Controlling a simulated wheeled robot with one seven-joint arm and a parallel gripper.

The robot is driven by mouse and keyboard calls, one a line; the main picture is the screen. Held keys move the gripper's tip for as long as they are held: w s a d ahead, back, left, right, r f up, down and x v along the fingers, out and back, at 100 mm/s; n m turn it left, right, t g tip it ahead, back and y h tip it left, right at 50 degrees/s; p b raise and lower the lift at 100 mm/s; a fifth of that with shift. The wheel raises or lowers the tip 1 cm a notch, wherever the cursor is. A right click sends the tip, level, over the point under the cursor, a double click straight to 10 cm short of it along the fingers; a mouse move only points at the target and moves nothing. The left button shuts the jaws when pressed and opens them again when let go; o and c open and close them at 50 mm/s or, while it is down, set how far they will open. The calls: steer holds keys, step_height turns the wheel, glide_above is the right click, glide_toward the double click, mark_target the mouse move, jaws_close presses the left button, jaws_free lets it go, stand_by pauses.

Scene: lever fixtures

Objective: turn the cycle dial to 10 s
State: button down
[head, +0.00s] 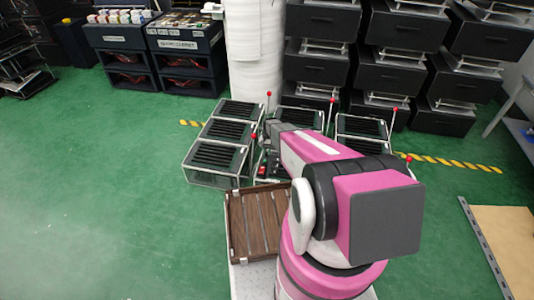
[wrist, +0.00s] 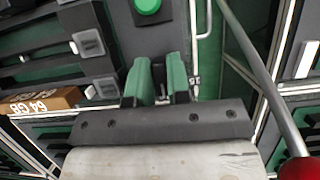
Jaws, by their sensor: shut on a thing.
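My gripper (wrist: 158,78) shows in the wrist view, with its two green-padded fingers close together. They are shut on a small dark piece between them, which looks like the knob of the cycle dial (wrist: 158,72). Most of the dial is hidden by the fingers, and no scale or 10 s mark can be read. The dial is on a dark grey panel that also carries a round green button (wrist: 147,5) at the top edge.
A brown block (wrist: 45,100) marked "64 GB" lies left of the fingers. A metal rod and a red ball (wrist: 298,168) are close on the right. Rack fixtures (head: 217,150) and a wooden crate (head: 231,228) stand around my arm. The green floor at left is clear.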

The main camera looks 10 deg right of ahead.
steer(key=c, duration=1.1)
jaws_free()
steer(key=shift+r, duration=0.1)
steer(key=v, duration=1)
steer(key=shift+w+r, duration=0.15)
steer(key=shift+r, duration=0.15)
